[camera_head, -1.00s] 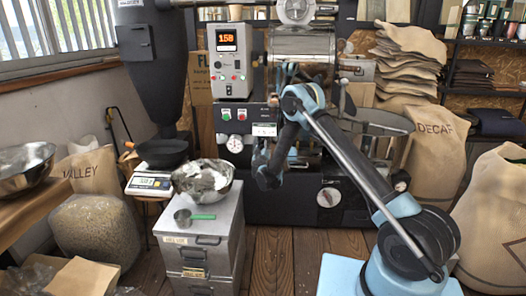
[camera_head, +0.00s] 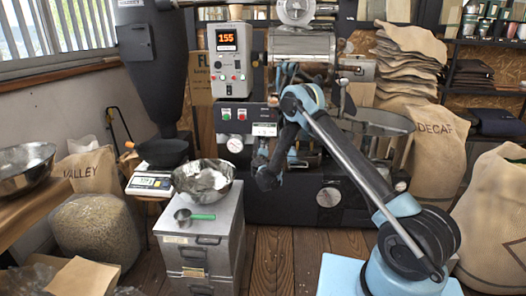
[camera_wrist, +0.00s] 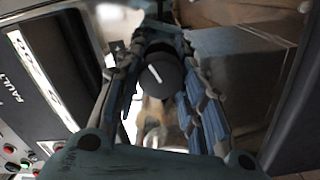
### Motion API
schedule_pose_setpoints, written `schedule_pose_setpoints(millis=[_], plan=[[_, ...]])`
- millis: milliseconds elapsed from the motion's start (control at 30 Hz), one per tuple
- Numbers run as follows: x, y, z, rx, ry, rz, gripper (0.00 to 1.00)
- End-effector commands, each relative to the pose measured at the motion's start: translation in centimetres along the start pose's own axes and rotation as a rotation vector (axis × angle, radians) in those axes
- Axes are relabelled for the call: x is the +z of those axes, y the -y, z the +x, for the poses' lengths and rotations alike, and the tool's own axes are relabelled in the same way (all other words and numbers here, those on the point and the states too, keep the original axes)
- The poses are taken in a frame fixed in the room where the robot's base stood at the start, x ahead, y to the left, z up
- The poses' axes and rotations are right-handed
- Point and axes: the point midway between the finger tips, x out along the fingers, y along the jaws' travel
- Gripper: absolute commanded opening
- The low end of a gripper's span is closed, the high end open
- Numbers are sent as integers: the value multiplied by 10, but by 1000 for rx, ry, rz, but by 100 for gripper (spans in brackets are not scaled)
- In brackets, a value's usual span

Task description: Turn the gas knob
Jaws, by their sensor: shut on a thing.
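The gas knob (camera_wrist: 160,75) is dark and round, with a white pointer line that slants from upper left to lower right in the wrist view. My gripper (camera_wrist: 158,66) has one blue-grey finger on each side of the knob and is shut on it. In the head view, my arm reaches over to the front of the dark roaster (camera_head: 285,205). The knob cannot be made out there, behind my arm.
The control box (camera_head: 230,62) reads 155. A steel bowl (camera_head: 203,182) and a green-handled scoop (camera_head: 190,215) stand on a grey cabinet (camera_head: 200,240) left of my arm. Burlap sacks (camera_head: 437,150) are at right. Wooden floor is bare between cabinet and my base.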

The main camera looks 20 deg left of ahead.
Motion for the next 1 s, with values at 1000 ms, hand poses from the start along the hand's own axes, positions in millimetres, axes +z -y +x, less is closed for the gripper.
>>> schedule_pose_setpoints(millis=[1000], plan=[[-2, 4, -2, -2, -4, -291, 13]])
